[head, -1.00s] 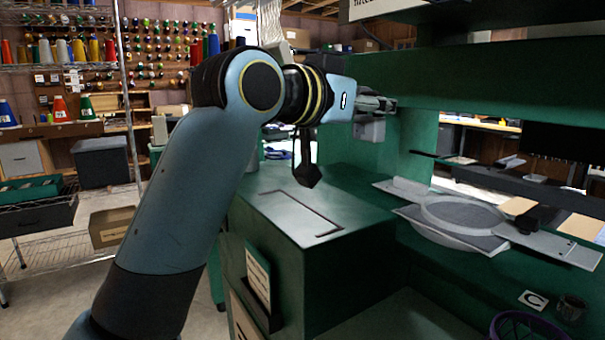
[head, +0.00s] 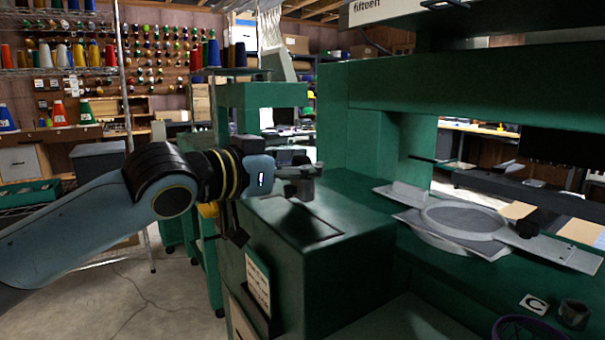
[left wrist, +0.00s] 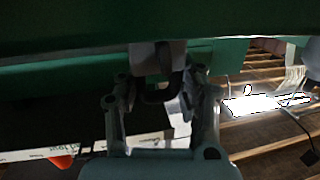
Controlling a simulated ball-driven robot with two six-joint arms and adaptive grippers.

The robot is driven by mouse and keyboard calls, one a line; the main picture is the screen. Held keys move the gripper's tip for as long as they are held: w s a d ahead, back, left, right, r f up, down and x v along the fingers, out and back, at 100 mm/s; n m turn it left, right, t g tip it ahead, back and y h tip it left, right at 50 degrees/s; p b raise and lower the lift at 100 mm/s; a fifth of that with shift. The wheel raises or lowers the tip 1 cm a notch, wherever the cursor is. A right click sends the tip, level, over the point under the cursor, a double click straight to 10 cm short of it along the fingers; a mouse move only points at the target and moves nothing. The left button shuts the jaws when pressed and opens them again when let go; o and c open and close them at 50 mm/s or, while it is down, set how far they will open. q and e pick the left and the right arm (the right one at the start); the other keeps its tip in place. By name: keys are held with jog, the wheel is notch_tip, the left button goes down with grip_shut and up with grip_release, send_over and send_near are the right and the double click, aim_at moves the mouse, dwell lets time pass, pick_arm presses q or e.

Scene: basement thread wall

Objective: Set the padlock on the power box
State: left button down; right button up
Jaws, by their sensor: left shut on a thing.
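My left gripper (head: 300,172) is above the far part of a green cabinet's flat top (head: 345,255). It is shut on a small grey thing, apparently the padlock (head: 298,190), which is dark and mostly hidden by the fingers. In the left wrist view, the left gripper (left wrist: 162,72) has its fingers close together around a small dark and grey shape; its outline is unclear. I cannot tell which thing is the power box; no box is clearly marked as such. My right gripper is not in view.
A green machine frame (head: 345,110) rises behind the cabinet. A round grey hoop (head: 463,218) on a plate lies to the right, with a purple basket (head: 520,328) at the lower right. Shelves of thread cones (head: 60,55) stand at the left. Floor at lower left is clear.

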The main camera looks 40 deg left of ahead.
pick_arm(q)
jog(key=shift+f, duration=0.45)
jog(key=c, duration=1.6)
grip_release()
jog(key=o, duration=0.7)
jog(key=shift+o, duration=0.2)
